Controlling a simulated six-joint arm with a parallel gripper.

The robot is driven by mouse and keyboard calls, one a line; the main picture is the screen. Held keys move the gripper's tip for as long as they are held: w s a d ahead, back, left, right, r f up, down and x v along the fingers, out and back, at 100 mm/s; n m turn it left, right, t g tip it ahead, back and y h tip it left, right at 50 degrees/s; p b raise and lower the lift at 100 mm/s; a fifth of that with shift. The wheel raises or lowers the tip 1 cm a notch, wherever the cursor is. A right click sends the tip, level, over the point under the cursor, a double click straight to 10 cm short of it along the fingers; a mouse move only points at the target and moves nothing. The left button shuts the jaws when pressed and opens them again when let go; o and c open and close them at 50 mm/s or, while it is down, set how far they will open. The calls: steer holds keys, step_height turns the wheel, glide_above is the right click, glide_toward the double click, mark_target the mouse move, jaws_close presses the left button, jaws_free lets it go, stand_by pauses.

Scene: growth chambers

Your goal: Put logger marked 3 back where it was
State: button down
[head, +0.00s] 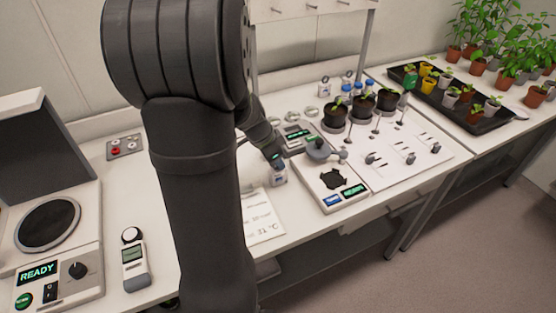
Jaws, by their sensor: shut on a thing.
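My gripper (275,159) is at the middle of the bench, small and partly hidden by my own arm. It is shut on a small pale object (279,176), which sits low over the white bench beside a printed sheet. I cannot read any number on it, and cannot tell whether it touches the bench. Similar small pale pieces with dark tops stand at the back, one (324,87) left of the blue-capped bottles. No mark 3 is legible anywhere.
A device with a green READY display (345,195) stands right of my gripper. A white board (412,150) holds small clips and potted seedlings (335,115). A handheld meter (134,262) and a larger READY instrument (60,255) are at left. A black plant tray (470,118) is at right.

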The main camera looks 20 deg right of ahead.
steer(key=c, duration=1.6)
jaws_free()
steer(key=shift+f, duration=0.1)
steer(key=v, duration=1.2)
steer(key=shift+r, duration=0.25)
steer(key=shift+d, duration=0.1)
steer(key=x, duration=1.2)
steer(key=shift+f, duration=0.3)
step_height(320, 180, up, 3)
steer(key=shift+f, duration=0.25)
steer(key=shift+r, duration=0.6)
